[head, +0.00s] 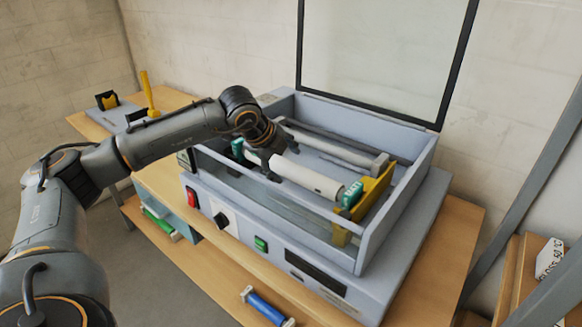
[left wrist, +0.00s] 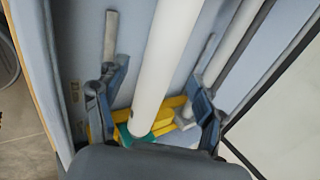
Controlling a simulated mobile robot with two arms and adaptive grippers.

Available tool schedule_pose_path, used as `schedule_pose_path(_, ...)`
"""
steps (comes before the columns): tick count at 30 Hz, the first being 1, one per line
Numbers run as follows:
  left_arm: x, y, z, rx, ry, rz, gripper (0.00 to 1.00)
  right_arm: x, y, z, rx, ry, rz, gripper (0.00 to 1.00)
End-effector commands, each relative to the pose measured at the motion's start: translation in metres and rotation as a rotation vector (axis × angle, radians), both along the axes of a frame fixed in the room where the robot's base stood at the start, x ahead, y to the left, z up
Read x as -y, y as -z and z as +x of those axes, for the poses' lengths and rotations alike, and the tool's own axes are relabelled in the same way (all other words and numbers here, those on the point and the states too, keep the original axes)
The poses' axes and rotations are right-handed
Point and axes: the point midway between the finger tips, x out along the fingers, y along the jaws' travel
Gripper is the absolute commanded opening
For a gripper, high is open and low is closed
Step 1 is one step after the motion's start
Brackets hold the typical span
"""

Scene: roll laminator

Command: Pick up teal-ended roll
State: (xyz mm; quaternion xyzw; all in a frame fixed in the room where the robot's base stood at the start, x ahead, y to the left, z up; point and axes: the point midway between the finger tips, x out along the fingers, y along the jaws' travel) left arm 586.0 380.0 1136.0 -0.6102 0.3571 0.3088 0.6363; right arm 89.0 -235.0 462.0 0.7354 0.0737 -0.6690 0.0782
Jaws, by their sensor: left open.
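The white roll with teal ends (head: 308,176) lies lengthwise in the open tray of the grey-blue laminator (head: 405,245). Its near right teal end (head: 352,194) sits by a yellow bracket (head: 375,193); the other teal end shows at the left. In the left wrist view the white roll (left wrist: 168,60) runs between the fingers, with a teal end (left wrist: 134,137) low in the picture. My left gripper (head: 270,164) is over the left part of the roll, open, with its fingers on either side of it. Contact with the roll cannot be told. My right gripper is out of view.
A raised clear lid (head: 385,55) stands behind the tray. A thinner grey roller (head: 330,147) lies behind the roll. A blue roll (head: 266,306) and a bin with a green roll (head: 160,226) are lower down. The tray walls enclose the gripper.

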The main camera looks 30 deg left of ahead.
Motion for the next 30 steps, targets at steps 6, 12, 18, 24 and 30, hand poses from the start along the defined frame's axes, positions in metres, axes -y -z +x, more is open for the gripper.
schedule_pose_path(6,0.004,0.023,0.017,-0.003,0.001,-0.001,0.69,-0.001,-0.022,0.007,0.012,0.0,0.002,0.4)
schedule_pose_path(12,0.004,0.031,0.02,0.0,0.001,-0.001,0.69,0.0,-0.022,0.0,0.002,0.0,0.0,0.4)
schedule_pose_path(18,0.004,0.031,0.02,0.0,0.001,-0.001,0.53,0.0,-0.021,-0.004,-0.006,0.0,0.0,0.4)
schedule_pose_path(24,0.004,0.031,0.02,-0.001,0.001,-0.001,0.12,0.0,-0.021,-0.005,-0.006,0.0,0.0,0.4)
schedule_pose_path(30,0.004,0.03,0.021,0.002,0.001,-0.001,0.0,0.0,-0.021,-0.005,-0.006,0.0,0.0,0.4)
